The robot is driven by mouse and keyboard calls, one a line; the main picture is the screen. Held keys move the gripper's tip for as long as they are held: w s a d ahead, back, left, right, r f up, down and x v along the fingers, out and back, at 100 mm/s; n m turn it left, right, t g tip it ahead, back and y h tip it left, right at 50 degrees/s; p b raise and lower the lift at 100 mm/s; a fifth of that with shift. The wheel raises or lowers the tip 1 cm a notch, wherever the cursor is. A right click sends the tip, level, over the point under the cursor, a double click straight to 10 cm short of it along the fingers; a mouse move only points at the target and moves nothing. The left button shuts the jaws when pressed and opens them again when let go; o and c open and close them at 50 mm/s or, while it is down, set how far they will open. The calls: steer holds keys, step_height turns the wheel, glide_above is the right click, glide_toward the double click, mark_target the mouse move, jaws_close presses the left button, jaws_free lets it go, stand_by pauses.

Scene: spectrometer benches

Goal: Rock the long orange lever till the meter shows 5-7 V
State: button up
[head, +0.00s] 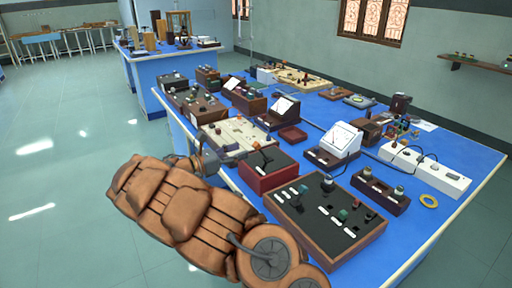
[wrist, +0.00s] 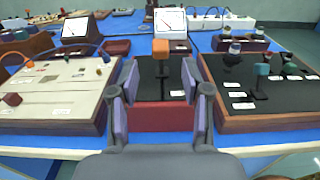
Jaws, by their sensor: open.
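The lever with an orange block on top (wrist: 160,47) stands upright on a dark-topped box with a red front (wrist: 165,118). The same red box (head: 267,178) shows in the head view. My gripper (wrist: 160,78) is open. In the wrist view its two fingers show left and right of the lever, with a gap on both sides; I cannot tell how far the lever is beyond the fingertips. A white-faced meter (wrist: 172,20) stands behind the lever, and it also shows in the head view (head: 341,138). Its reading is too small to tell.
A brown box with several knobs (wrist: 262,118) is close on the right. A pale board with wires (wrist: 50,90) is close on the left. Open floor is at left.

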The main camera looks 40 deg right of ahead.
mark_target(257, 143)
steer(key=shift+s+d+p, duration=0.15)
steer(key=shift+d+p, duration=0.05)
steer(key=shift+d, duration=1.7)
steer(key=shift+s+d+p, duration=0.1)
steer(key=shift+d+p, duration=0.1)
steer(key=shift+d, duration=1.7)
steer(key=shift+c, duration=0.4)
jaws_close()
